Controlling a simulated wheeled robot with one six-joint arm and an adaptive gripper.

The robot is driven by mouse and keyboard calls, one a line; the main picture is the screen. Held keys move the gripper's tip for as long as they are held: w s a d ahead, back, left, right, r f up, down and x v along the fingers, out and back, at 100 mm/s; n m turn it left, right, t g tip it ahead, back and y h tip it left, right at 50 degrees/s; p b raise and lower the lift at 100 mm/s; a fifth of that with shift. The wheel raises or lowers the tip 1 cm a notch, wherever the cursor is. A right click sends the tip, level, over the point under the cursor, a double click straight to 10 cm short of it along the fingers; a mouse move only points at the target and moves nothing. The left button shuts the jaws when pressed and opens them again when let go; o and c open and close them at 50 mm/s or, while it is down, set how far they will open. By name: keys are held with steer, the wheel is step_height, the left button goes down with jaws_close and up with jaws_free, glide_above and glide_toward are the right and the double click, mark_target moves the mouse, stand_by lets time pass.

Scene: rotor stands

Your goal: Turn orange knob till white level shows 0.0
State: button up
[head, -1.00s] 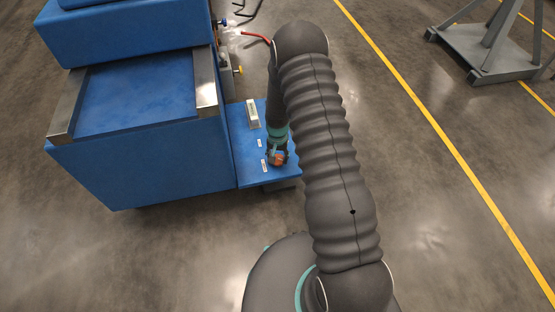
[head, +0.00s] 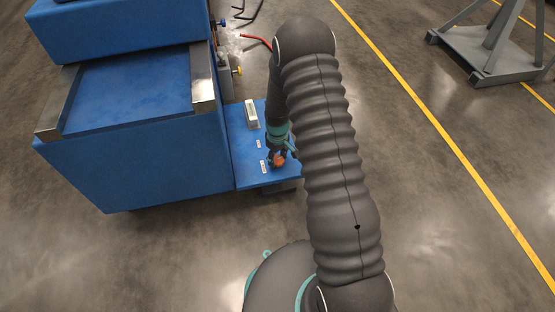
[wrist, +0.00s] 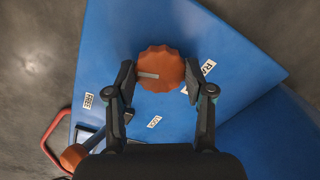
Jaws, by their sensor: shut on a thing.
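The orange knob (wrist: 160,68) has a scalloped rim and a pale pointer mark on its top, and sits on the blue shelf (wrist: 120,50). My gripper (wrist: 160,78) has one finger on each side of the knob and is shut on it. In the head view the knob (head: 279,160) shows under my gripper (head: 279,156), partly covered by it. The white level (head: 251,114) is a pale block on the shelf behind the knob. Its reading is too small to tell. In the wrist view a part of it may be hidden by my gripper.
White labels lie around the knob, among them one reading FREE (wrist: 88,101) and one reading LOCK (wrist: 154,122). A large blue stand (head: 130,160) with metal rails is left of the shelf. A red bent handle (head: 256,40) is behind.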

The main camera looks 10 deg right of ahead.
mark_target(277, 159)
steer(key=n+b, duration=0.1)
steer(key=n, duration=0.3)
steer(key=shift+n+b, duration=0.45)
steer(key=shift+n, duration=1.65)
steer(key=o, duration=1.2)
steer(key=shift+c, duration=0.2)
steer(key=shift+r, duration=0.1)
step_height(277, 159, up, 12)
